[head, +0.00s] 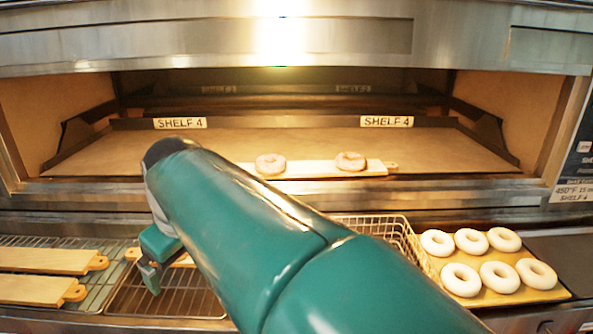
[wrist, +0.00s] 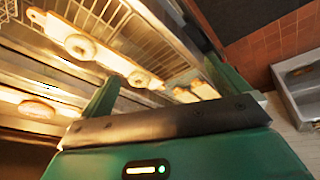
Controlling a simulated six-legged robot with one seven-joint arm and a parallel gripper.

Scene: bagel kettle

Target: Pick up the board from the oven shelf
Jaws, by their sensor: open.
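A pale board (head: 330,170) lies on the oven shelf (head: 240,143) near its front edge, with its handle at the right. Two bagels rest on it, one at left (head: 270,164) and one at right (head: 350,161). My arm hides the board's left end. My gripper (head: 152,272) is open, outside the oven, below and left of this board, over the wire rack. In the wrist view, a bagel (wrist: 38,108) shows at the lower left, beyond the fingers. I see nothing held between the fingers.
Wooden boards (head: 45,260) lie on a wire rack at left. Another board, partly hidden, lies behind my gripper. A wire basket (head: 375,226) and a tray (head: 490,297) of several white bagels stand at right. The oven's front sill (head: 480,192) runs below the opening.

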